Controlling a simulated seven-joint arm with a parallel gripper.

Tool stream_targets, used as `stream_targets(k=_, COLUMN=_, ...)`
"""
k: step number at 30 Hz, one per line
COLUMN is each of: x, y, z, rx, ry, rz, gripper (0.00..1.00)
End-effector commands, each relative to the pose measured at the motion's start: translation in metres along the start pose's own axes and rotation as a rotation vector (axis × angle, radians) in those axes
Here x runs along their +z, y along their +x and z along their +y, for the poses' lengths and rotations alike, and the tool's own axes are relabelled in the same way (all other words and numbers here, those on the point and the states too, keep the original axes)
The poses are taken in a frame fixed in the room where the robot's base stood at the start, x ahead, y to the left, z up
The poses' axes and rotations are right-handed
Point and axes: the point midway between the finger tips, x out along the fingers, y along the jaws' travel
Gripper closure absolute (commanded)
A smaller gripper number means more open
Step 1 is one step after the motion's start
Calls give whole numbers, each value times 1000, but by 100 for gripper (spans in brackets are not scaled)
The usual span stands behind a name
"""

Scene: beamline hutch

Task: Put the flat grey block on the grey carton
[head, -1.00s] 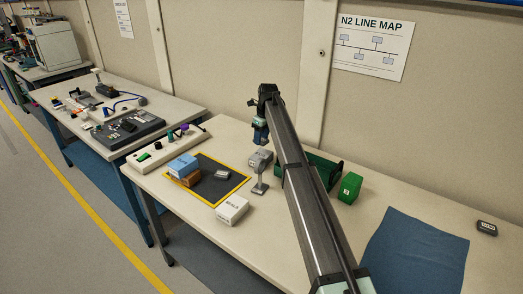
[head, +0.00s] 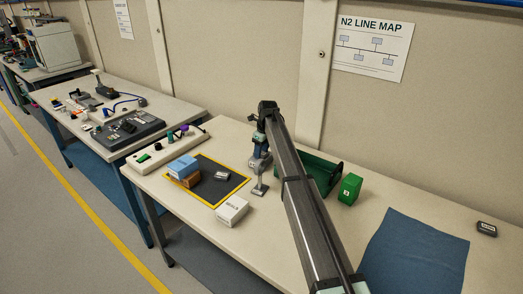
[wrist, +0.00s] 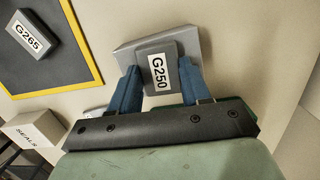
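A flat grey block marked G250 (wrist: 157,70) lies on the top of a grey stand (head: 259,189). In the wrist view my gripper (wrist: 158,80) has one blue finger at each side of this block, very close to it. Whether the fingers press on it is not clear. A second small grey block (head: 222,175), marked G265 in the wrist view (wrist: 33,33), lies on the dark mat. A pale grey-white carton (head: 232,210) marked SEALS stands at the mat's front corner.
A green crate (head: 318,179) and a green box (head: 349,188) stand right of the stand. A blue cloth (head: 415,254) lies farther right.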

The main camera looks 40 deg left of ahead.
Motion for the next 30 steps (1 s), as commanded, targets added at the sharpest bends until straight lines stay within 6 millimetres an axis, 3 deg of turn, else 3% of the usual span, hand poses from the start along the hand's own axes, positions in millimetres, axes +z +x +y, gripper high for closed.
stream_targets(k=7, x=0, y=0, z=0, rx=0, ry=0, rz=0, gripper=29)
stream_targets(k=17, x=1, y=-4, z=0, rx=0, ry=0, rz=0, gripper=28)
stream_targets(k=23, x=1, y=-29, z=0, rx=-2, ry=0, rz=-2, gripper=28)
stream_targets(k=30, x=1, y=-74, z=0, rx=-1, ry=0, rz=-1, gripper=28)
